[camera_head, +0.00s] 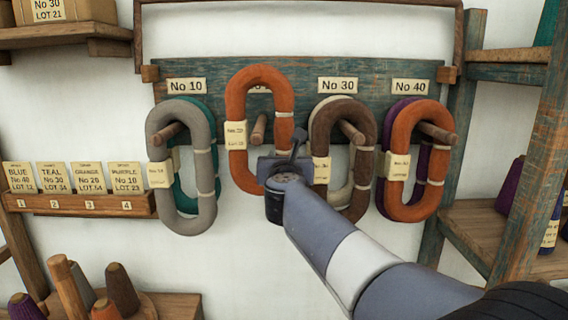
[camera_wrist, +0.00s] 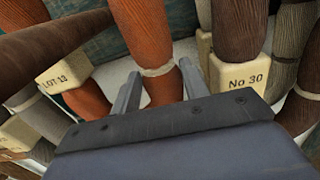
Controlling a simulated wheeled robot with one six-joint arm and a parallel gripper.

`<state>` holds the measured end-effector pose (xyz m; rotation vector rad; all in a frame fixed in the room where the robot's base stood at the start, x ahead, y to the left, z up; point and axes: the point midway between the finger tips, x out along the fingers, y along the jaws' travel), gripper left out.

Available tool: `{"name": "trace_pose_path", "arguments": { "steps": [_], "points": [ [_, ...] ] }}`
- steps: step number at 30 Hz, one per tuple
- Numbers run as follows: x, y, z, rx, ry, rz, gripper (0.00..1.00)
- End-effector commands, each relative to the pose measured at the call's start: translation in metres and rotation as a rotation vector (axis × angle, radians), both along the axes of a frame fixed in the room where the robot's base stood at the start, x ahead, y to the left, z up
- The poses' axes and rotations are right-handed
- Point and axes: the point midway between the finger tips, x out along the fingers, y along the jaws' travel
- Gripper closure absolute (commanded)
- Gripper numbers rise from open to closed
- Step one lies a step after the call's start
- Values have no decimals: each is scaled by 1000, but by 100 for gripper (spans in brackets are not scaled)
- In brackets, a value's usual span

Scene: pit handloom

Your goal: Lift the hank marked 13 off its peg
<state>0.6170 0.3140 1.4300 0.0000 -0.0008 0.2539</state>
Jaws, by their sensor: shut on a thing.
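My gripper (camera_wrist: 158,85) is shut on the right strand of this orange hank (camera_wrist: 160,84), just below a pale tie band. A wooden peg (camera_head: 259,129) shows inside the loop, clear below its top bend. I cannot tell whether the peg tip still passes through the loop. My wrist hides the loop's lower right.
Close on the right hangs a brown hank (camera_head: 325,122) with a No 30 tag (camera_wrist: 244,77). A grey hank (camera_head: 155,120) hangs left, over a teal one (camera_head: 207,112). Another orange hank (camera_head: 408,115) hangs far right. A card rack (camera_head: 90,205) is left; shelves stand right.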

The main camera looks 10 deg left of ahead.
Motion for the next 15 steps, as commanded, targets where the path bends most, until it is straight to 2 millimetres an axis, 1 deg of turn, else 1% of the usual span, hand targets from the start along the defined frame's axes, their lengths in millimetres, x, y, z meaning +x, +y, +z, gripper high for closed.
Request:
{"name": "trace_pose_path", "arguments": {
  "steps": [1, 3, 15],
  "points": [
    [-11, -2, -3, 2, -3, 2, 84],
    [-25, -6, -2, 2, -3, 2, 84],
    [-101, -26, -1, 3, -2, 3, 84]
  ]
}}
